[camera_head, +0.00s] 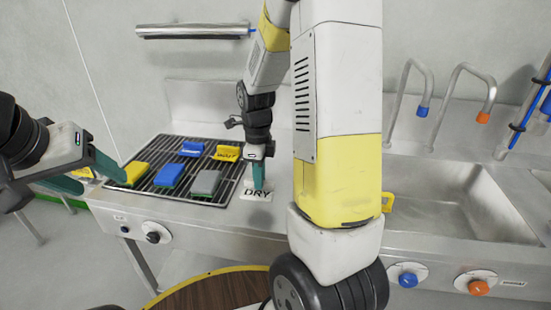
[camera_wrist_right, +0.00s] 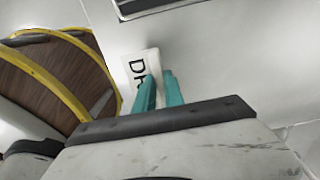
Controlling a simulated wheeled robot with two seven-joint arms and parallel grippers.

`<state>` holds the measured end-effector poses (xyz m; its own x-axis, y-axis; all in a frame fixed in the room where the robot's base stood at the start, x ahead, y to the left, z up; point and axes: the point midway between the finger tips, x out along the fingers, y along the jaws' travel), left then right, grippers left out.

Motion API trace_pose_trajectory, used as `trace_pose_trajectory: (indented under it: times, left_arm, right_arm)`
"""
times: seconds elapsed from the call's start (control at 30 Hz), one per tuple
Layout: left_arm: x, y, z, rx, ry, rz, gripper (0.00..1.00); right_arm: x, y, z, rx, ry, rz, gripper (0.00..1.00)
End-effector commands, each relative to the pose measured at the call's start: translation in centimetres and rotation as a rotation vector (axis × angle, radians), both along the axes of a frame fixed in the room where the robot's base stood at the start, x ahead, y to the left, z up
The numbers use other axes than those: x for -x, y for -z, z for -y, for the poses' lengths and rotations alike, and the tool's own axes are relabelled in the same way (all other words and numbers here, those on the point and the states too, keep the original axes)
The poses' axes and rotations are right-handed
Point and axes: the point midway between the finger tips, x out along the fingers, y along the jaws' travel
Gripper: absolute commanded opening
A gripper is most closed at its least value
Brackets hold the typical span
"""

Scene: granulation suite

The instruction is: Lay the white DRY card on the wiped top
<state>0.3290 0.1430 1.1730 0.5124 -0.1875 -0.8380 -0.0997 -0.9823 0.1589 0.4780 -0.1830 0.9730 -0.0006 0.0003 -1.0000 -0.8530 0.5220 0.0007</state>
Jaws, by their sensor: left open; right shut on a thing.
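The white DRY card (camera_head: 256,195) is at the steel top just right of the black grate, its lettering facing up and towards me. My right gripper (camera_head: 259,185) points down and is shut on the card. In the right wrist view the card (camera_wrist_right: 139,66) shows beyond the two teal fingers (camera_wrist_right: 158,92), which hide part of its lettering. I cannot tell whether the card's underside touches the steel top (camera_head: 232,217). My left gripper (camera_head: 95,178) is open and empty at the left, near the grate's left edge.
Green-yellow, blue, grey and yellow blocks lie on the black grate (camera_head: 150,185). A sink basin (camera_head: 460,205) with bent taps is at the right. My right arm hides the middle of the counter. A round wooden surface (camera_head: 215,290) with a yellow rim is in front.

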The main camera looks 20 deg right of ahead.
Motion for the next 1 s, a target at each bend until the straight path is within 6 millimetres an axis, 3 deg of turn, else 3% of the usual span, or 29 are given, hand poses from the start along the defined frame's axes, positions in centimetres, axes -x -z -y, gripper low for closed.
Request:
trace_pose_trajectory:
  times: [0.5,0.77,1.0]
  left_arm:
    - [0.0,0.0,0.0,0.000,0.000,0.000,0.61]
    - [0.0,0.0,0.0,0.000,0.000,0.000,0.61]
    - [0.0,0.0,0.0,0.000,0.000,0.000,0.61]
  right_arm:
    - [-4.4,1.3,12.3,0.000,0.006,0.000,0.00]
    - [-5.0,1.7,14.1,-0.001,0.002,-0.001,0.00]
    - [-5.0,4.7,14.1,-0.001,0.001,-0.004,0.00]
